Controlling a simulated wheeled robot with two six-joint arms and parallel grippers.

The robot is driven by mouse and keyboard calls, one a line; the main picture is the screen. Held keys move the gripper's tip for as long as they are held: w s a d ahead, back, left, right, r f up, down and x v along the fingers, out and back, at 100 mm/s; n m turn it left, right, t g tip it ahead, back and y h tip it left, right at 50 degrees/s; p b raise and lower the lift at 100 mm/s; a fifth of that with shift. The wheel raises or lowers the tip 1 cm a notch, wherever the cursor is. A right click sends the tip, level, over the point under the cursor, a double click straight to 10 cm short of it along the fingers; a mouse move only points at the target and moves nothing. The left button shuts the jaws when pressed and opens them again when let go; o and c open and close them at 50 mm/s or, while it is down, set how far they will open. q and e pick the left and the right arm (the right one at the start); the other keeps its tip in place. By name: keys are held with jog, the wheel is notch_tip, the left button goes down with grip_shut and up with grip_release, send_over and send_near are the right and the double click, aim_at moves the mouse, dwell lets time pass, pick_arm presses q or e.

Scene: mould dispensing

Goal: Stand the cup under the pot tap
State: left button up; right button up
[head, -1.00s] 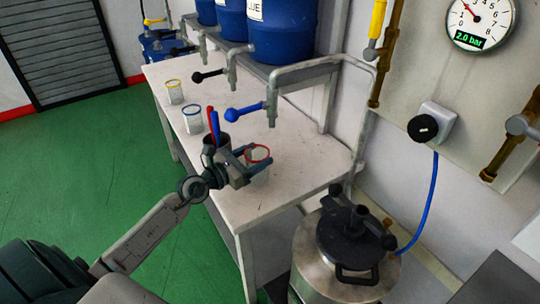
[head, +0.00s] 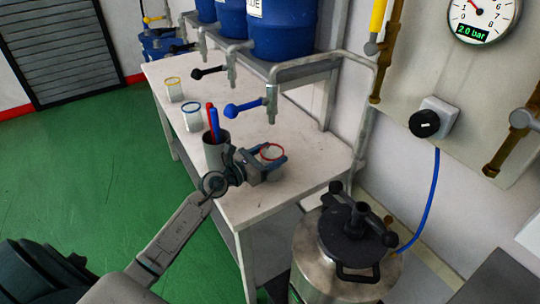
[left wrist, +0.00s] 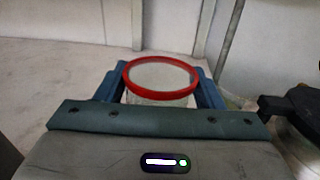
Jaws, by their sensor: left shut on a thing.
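My left gripper (head: 270,159) is shut on the red-rimmed clear cup (head: 271,152), with one finger on each side. The cup looks upright, over the near end of the white table. The gripper hides its lower part, so I cannot tell whether it touches the table. In the left wrist view the red rim (left wrist: 161,77) shows between the two blue fingers. A steel pot (head: 335,255) with a black clamped lid (head: 352,236) stands beside the table at the lower right. I cannot make out the pot's tap clearly. My right gripper is not in view.
The table (head: 270,200) also bears a grey holder (head: 215,153) with red and blue pens, a blue-rimmed cup (head: 192,119) and a yellow-rimmed cup (head: 174,92). A blue hose (head: 432,200) runs near the pot.

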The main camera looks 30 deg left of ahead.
pick_arm(q)
jog(key=shift+f, duration=0.1)
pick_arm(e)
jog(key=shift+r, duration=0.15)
pick_arm(q)
jog(key=o, duration=0.9)
jog(key=shift+o, duration=0.2)
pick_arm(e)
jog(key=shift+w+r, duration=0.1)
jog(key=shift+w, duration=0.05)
pick_arm(q)
jog(key=shift+s+a, duration=0.35)
jog(key=shift+s, duration=0.3)
jog(key=b+v, duration=0.1)
jog(key=v, duration=0.5)
jog(key=shift+s+a, duration=0.1)
jog(key=shift+s, duration=0.1)
jog(key=b+v, duration=0.2)
jog(key=v, duration=0.1)
jog(key=shift+s+a, duration=0.15)
jog(key=shift+s, duration=0.35)
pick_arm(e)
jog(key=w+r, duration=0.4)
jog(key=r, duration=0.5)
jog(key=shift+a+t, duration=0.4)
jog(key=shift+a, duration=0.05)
